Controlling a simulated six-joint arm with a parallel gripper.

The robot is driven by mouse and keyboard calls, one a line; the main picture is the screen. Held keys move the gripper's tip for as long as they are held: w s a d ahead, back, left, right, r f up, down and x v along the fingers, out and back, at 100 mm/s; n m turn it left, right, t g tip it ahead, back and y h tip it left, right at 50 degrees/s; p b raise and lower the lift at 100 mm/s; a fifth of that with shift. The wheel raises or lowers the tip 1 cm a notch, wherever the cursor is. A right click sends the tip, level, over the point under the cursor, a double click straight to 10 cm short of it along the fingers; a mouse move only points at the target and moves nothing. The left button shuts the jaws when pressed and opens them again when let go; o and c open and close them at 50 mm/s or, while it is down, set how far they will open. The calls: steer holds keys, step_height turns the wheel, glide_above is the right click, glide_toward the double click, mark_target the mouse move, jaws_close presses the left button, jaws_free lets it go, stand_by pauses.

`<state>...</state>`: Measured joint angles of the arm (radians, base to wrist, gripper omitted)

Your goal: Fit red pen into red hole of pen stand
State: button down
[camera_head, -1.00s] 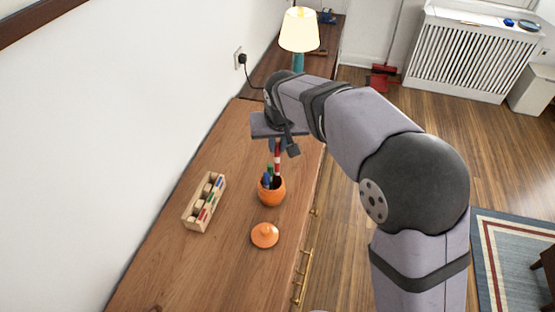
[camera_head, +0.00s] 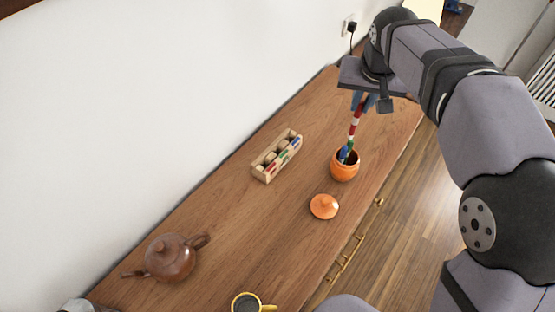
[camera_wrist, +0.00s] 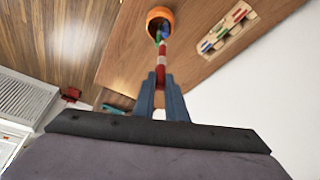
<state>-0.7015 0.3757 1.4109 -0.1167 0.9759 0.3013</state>
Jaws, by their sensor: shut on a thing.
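My gripper (camera_head: 362,101) is shut on the red pen (camera_head: 354,123), which has red and white bands. In the wrist view, the red pen (camera_wrist: 162,60) runs from the fingertips (camera_wrist: 161,82) toward the pot (camera_wrist: 160,14). A green pen and a blue pen (camera_head: 344,154) stand in the pot; whether the red pen's lower end is clear of it I cannot tell. The wooden pen stand (camera_head: 264,171) lies left of the pot, with red, green and blue marks; it also shows in the wrist view (camera_wrist: 232,41).
An orange lid (camera_head: 324,206) lies in front of the pot. A brown teapot (camera_head: 170,258) and a yellow-rimmed cup (camera_head: 247,303) stand nearer on the wooden top. The wall is along the left. Bare wood lies between stand and teapot.

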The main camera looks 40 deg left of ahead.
steer(key=shift+s+a+f+n+g+y, duration=0.3)
steer(key=shift+s+a+f+n, duration=1.05)
steer(key=shift+s+a, duration=2.65)
steer(key=shift+s+a+f+n+g+y, duration=0.25)
steer(key=shift+s+a+f+n, duration=0.3)
steer(key=shift+s+a+f, duration=3.3)
steer(key=p+x, duration=0.2)
steer(key=x, duration=0.5)
steer(key=shift+w+a, duration=0.25)
steer(key=shift+a, duration=0.2)
steer(key=shift+f, duration=0.1)
steer(key=shift+f, duration=0.15)
steer(key=c, duration=1.8)
jaws_free()
